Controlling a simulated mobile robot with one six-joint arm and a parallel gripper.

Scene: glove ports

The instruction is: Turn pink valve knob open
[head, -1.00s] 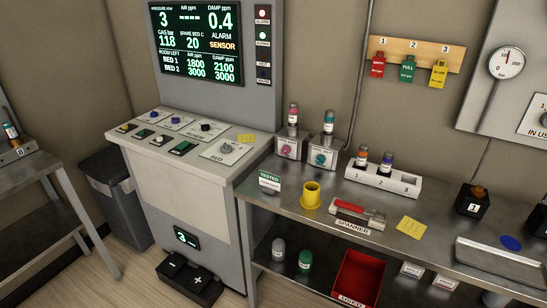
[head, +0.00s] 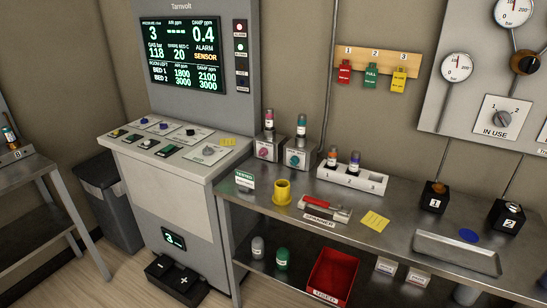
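The pink valve knob (head: 264,153) is on the front of the left one of two small grey boxes on the steel bench, beside the console. A bottle with a red top (head: 269,121) stands upright on that box. The box to its right has a teal knob (head: 294,158) and a bottle with a teal top (head: 301,127). The pink knob is small here, and I cannot tell how far it is turned. My gripper is not in view.
The console (head: 170,170) stands left of the bench (head: 400,222). A green sign (head: 244,180), yellow cup (head: 282,193), red-handled spanner (head: 325,208) and white rack (head: 352,179) are on the bench. A red bin (head: 332,275) is below. Floor shows at lower left.

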